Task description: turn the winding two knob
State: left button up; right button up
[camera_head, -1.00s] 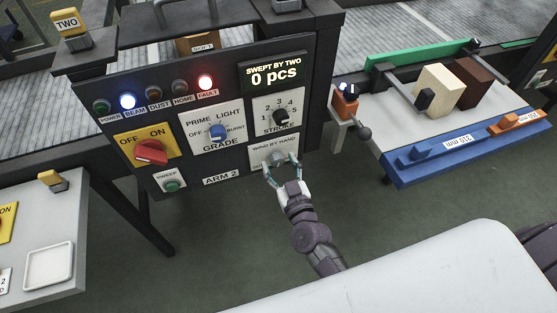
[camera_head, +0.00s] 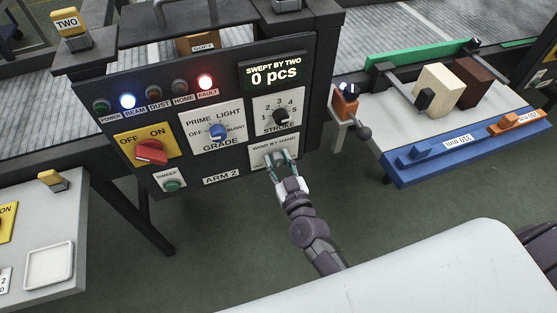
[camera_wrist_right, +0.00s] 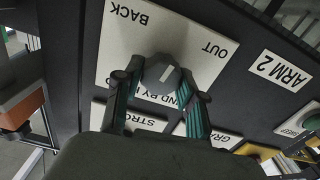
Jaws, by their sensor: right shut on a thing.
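The winding knob (camera_wrist_right: 168,76) is a grey knob with a pale line across its face. It sits on the white "WIND BY HAND" plate (camera_head: 262,157) low on the right of the dark control panel; the plate bears the words BACK and OUT in the right wrist view (camera_wrist_right: 205,28). My right gripper (camera_head: 281,156) reaches up from below, its teal fingers on either side of the knob. In the right wrist view the gripper (camera_wrist_right: 163,78) is shut on the knob. In the head view the fingers largely hide the knob. My left gripper is not in view.
The stroke knob (camera_head: 280,117) is just above, the grade knob (camera_head: 217,131) to the upper left. A red switch (camera_head: 150,152) and green sweep button (camera_head: 171,185) lie farther left. A grey ball-ended lever (camera_head: 364,132) stands right of the panel.

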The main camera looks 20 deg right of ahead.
jog(key=shift+m, duration=0.3)
jog(key=m+p, duration=0.1)
jog(key=m, duration=0.2)
jog(key=shift+d+m, duration=0.1)
jog(key=shift+m, duration=0.2)
jog(key=m, duration=0.4)
jog(key=shift+m, duration=0.3)
jog(key=o, duration=1.1)
jog(key=shift+o, duration=0.2)
jog(key=shift+s+f, duration=0.1)
